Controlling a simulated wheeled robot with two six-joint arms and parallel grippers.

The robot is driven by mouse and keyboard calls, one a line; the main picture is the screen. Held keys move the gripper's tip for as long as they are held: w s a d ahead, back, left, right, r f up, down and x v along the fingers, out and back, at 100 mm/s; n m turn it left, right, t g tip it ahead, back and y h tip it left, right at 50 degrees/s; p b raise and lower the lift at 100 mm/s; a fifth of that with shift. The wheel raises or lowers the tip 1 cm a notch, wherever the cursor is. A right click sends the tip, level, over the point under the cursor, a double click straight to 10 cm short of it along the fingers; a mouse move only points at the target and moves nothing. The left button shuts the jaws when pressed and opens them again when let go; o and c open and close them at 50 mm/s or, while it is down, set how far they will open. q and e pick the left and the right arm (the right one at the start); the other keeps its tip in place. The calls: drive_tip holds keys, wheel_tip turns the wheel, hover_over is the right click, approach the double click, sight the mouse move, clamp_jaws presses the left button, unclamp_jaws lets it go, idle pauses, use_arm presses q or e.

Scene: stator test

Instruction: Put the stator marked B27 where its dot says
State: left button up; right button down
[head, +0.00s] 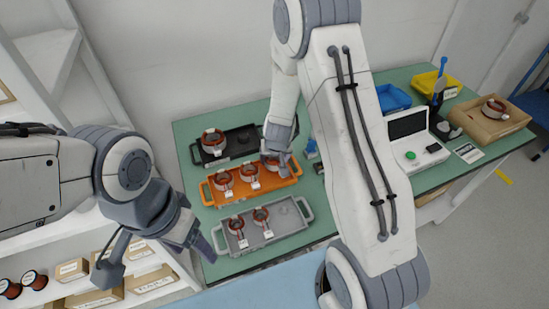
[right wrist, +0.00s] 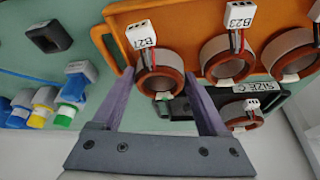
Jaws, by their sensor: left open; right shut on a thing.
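The stator marked B27 (right wrist: 160,72) is a copper-coloured ring with a white connector tag. It stands at the end of the orange tray (head: 238,201), in a row with the stator marked B23 (right wrist: 228,60) and another one. My right gripper (right wrist: 158,85) is shut on B27, one finger on each side of the ring. In the head view my right gripper (head: 277,152) is low over the tray's right end and partly hides B27. My left gripper (head: 198,240) is open and empty, in front of the grey tray's left end.
A black tray (head: 237,143) marked SIZE C holds one stator behind the orange tray. A grey tray (head: 287,219) holds two in front. A tester (head: 410,135), blue bin (head: 393,98), yellow bin (head: 428,82) and cardboard box (head: 480,125) with a stator stand right.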

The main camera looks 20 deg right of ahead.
drive_tip(key=shift+f+b, duration=0.3)
drive_tip(key=shift+f, duration=0.2)
idle(0.3)
drive_tip(key=shift+c, duration=0.3)
unclamp_jaws()
drive_tip(key=shift+r, duration=0.1)
drive_tip(key=shift+r+p, duration=2.45)
drive_tip(key=shift+p, duration=0.2)
drive_tip(key=shift+o, duration=0.3)
drive_tip(key=shift+f, duration=0.1)
